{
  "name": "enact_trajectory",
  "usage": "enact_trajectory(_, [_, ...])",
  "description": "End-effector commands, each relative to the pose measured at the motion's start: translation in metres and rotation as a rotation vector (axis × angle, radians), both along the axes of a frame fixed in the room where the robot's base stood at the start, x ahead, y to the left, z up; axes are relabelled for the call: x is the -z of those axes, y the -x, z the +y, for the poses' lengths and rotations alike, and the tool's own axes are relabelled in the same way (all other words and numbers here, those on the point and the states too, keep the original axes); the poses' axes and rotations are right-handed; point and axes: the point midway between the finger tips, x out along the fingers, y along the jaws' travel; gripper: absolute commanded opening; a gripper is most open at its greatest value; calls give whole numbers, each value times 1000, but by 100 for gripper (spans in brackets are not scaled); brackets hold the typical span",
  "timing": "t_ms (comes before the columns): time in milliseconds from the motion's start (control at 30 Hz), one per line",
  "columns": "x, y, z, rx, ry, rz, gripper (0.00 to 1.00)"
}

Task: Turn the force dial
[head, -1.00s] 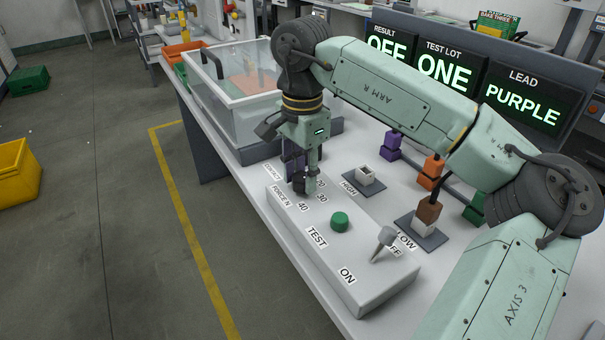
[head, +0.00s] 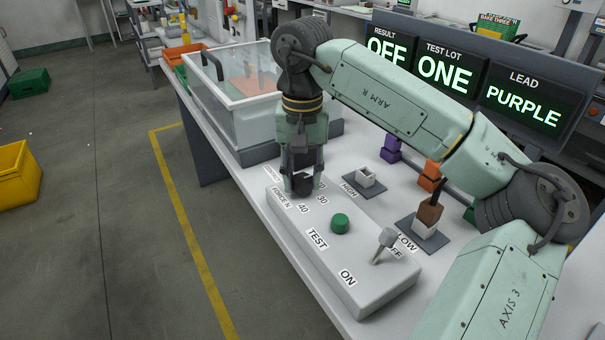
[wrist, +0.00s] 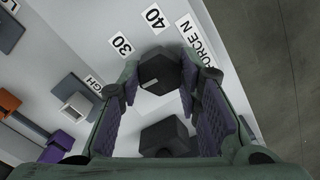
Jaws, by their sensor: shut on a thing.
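The force dial is a dark knob (wrist: 160,72) on the light control box (head: 345,283), with labels 30 and 40 beside it. In the wrist view a pale mark on the knob points towards the side of the 30 label. My gripper (head: 302,186) is above the far end of the box, pointing down, with its fingers on either side of the dial. In the wrist view the fingers (wrist: 158,85) flank the knob and are shut on it. The fingers partly hide the dial in the head view.
A green button (head: 340,223) and a grey lever switch (head: 386,240) stand on the same box. Sockets marked HIGH (head: 366,177) and LOW (head: 424,229) lie to the right, the latter holding a brown plug. A clear-walled bin (head: 250,105) stands behind. Screens read OFF, ONE and PURPLE.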

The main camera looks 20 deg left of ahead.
Motion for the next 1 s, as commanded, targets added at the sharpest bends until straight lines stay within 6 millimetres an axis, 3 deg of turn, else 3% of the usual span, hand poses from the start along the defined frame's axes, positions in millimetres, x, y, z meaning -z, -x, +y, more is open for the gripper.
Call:
enact_trajectory(767, [0, 0, 0, -110, 0, 0, 4])
enact_trajectory(800, [0, 0, 0, -110, 0, 0, 32])
enact_trajectory(1000, [0, 0, 0, -109, 0, 0, 45])
